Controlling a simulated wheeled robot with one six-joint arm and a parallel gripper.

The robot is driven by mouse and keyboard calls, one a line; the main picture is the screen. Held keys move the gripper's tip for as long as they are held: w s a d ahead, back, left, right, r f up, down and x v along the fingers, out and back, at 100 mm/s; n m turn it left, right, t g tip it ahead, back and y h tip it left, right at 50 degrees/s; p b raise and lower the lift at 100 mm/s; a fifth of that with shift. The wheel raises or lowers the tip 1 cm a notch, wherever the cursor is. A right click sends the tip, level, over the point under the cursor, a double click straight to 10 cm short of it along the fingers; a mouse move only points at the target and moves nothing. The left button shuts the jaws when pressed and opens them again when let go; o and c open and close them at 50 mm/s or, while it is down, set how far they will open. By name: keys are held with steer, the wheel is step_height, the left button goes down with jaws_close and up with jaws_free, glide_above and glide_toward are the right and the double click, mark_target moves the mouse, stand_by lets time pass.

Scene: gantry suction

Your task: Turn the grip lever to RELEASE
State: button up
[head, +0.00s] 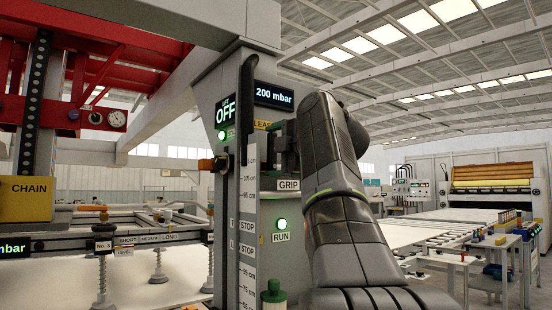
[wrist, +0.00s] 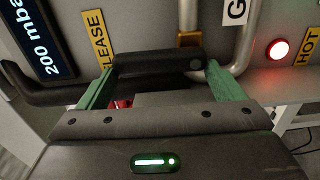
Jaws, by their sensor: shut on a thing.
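The grip lever shows in the wrist view as a black bar (wrist: 160,65) lying across the picture between my gripper's green fingers. My gripper (wrist: 164,82) is shut on this bar. In the head view my gripper (head: 284,146) is at the column face above the GRIP label (head: 289,184), mostly hidden by my arm. The yellow RELEASE label (head: 263,125) is partly covered there; in the wrist view it lies just left of the bar (wrist: 98,40). The lever's pivot and exact angle cannot be told.
A display (head: 274,96) reads 200 mbar, and another (head: 225,112) reads OFF. A long black handle (head: 248,80) stands close left of my gripper. A green RUN lamp (head: 282,224) is below. A pipe (wrist: 240,45) and a red lamp (wrist: 278,50) are right of the bar.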

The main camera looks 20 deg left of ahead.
steer(key=shift+f, duration=0.1)
stand_by(0.5)
steer(key=o, duration=1.1)
steer(key=shift+o, duration=0.2)
steer(key=shift+s, duration=0.1)
steer(key=v, duration=1.3)
steer(key=shift+s+d, duration=0.2)
steer(key=shift+d, duration=0.05)
steer(key=x, duration=1.3)
steer(key=shift+w+a, duration=0.25)
steer(key=shift+a, duration=0.05)
